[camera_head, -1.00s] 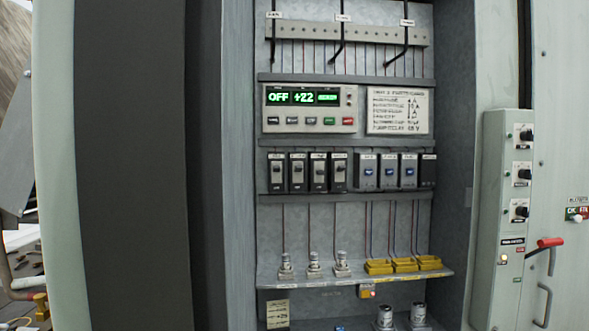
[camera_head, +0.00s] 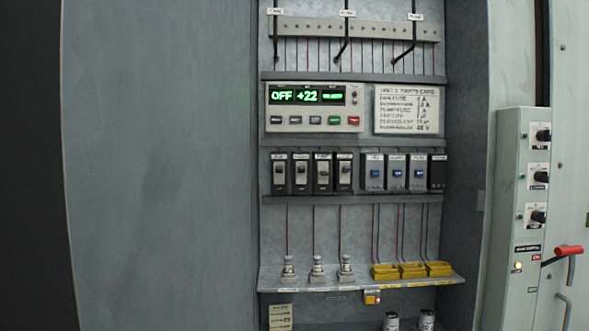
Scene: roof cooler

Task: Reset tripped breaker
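The open cabinet shows a row of black breakers with grey faces and dark levers; the leftmost breaker (camera_head: 279,173) and the fourth breaker (camera_head: 344,173) mark its ends. The third breaker (camera_head: 323,173) sits between them. The levers are too small to tell which one is tripped. A controller panel (camera_head: 315,108) above them has a green display reading "OFF +22". Neither of my grippers is in view.
Right of the breakers sit grey modules with blue parts (camera_head: 396,173). A shelf (camera_head: 350,284) below holds silver fuses (camera_head: 317,268) and yellow holders (camera_head: 412,270). A parts card (camera_head: 406,109) hangs beside the controller. A switch box (camera_head: 520,220) and red-handled lever (camera_head: 568,250) stand at right.

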